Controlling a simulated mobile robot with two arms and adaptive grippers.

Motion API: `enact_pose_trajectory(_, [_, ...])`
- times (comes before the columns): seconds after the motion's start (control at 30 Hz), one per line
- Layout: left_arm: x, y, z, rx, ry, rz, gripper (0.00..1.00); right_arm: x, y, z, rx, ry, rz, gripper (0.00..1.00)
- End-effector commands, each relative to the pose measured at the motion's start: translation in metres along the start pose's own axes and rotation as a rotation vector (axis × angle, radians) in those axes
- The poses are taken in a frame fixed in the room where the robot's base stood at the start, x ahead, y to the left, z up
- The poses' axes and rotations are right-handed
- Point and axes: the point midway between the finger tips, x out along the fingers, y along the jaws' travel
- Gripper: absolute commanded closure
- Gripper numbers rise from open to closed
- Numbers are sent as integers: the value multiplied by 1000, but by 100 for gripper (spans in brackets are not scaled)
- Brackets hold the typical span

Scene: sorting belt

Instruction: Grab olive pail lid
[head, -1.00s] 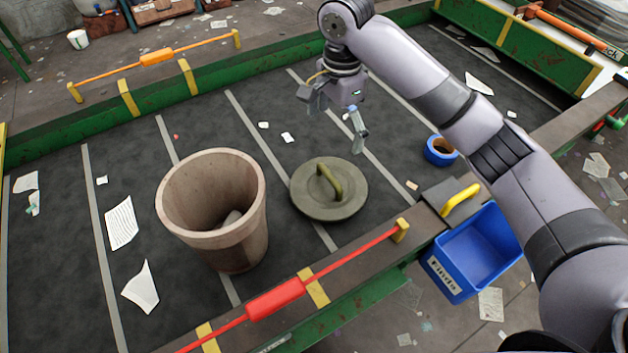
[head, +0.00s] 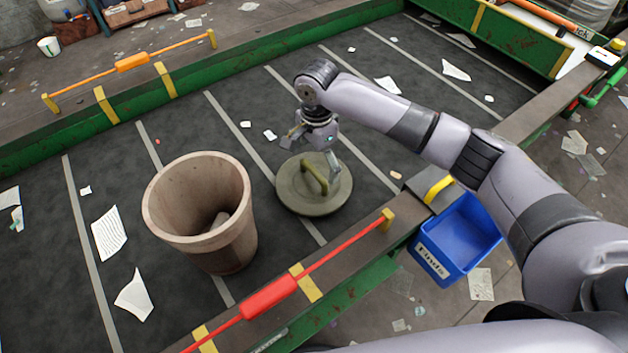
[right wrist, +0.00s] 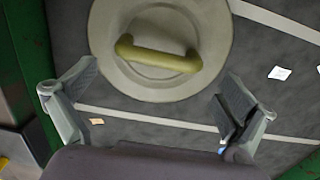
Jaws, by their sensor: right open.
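The olive pail lid (head: 296,199) lies flat on the dark belt, a round disc with a raised bar handle (head: 315,179) across its top. It also shows in the right wrist view (right wrist: 130,80), where its handle (right wrist: 157,56) lies ahead of the fingers. My right gripper (head: 311,160) is over the far part of the lid in the head view. In the right wrist view the right gripper (right wrist: 152,103) is open, fingers wide apart with nothing between them. The brownish pail (head: 165,212) stands upright and open to the left of the lid. My left gripper is not in view.
A red pull cord (head: 340,246) runs along the belt's near edge. A blue bin (head: 440,262) hangs outside that edge, near a yellow handle (head: 438,188). Paper scraps (head: 109,234) lie on the belt. The belt beyond the lid is mostly clear.

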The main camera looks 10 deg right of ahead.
Motion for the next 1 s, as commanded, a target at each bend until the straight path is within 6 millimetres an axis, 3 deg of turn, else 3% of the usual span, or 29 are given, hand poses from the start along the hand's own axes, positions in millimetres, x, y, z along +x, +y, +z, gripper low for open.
enact_pose_trajectory(0.3, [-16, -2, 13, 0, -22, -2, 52, 42, 3, 8, 0, 0, 1, 0])
enact_pose_trajectory(0.6, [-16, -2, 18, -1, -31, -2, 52, 48, 2, 8, -1, 0, 0, 0])
enact_pose_trajectory(1.0, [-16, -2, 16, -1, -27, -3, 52, 48, 2, 8, -1, 0, 0, 27])
